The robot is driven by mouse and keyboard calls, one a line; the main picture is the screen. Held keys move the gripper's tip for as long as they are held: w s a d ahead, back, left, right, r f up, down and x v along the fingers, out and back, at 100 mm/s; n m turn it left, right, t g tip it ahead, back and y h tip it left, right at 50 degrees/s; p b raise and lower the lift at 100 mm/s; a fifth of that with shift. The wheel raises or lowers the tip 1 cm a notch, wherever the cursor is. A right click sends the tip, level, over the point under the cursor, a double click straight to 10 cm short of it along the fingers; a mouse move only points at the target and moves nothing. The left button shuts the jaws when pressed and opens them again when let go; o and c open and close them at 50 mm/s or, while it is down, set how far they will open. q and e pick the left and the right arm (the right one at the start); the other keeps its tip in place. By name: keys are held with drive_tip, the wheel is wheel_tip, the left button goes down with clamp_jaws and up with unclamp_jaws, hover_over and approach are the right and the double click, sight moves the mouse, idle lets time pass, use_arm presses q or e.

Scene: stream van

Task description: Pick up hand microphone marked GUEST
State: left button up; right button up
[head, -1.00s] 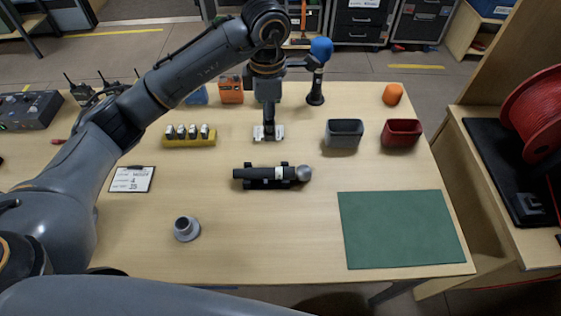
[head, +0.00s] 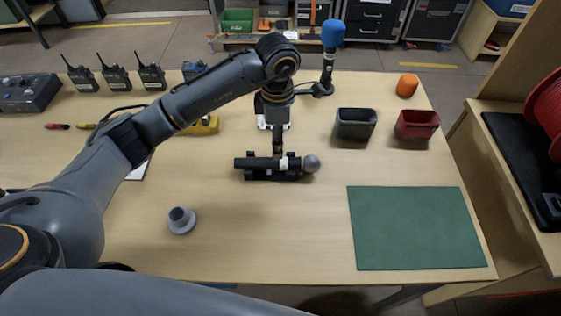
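A black hand microphone (head: 258,163) with a silver ball head and a white band lies on a dark cradle (head: 262,176) in the middle of the table. Any lettering on its band is too small to read. A second microphone (head: 332,40) with a blue foam head stands upright at the back. My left gripper (head: 277,152) points down at the lying microphone, at or just above its body near the white band. I cannot tell whether its fingers touch it or how far apart they are. My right gripper is not in view.
A grey bin (head: 355,124), a red bin (head: 417,125) and an orange foam ball (head: 407,85) are at the back right. A green mat (head: 415,228) lies front right. A grey round holder (head: 181,221) stands front left. Several radios (head: 115,76) stand back left.

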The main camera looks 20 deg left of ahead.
sight(277, 163)
use_arm(q)
wheel_tip(277, 163, down, 3)
drive_tip(key=shift+f, duration=0.1)
drive_tip(key=f, duration=0.1)
drive_tip(key=f+p, duration=0.1)
drive_tip(key=f, duration=0.1)
drive_tip(key=f+p, duration=0.1)
drive_tip(key=shift+w+d+f, duration=0.15)
drive_tip(key=shift+d+f, duration=0.1)
drive_tip(key=shift+f, duration=0.35)
clamp_jaws()
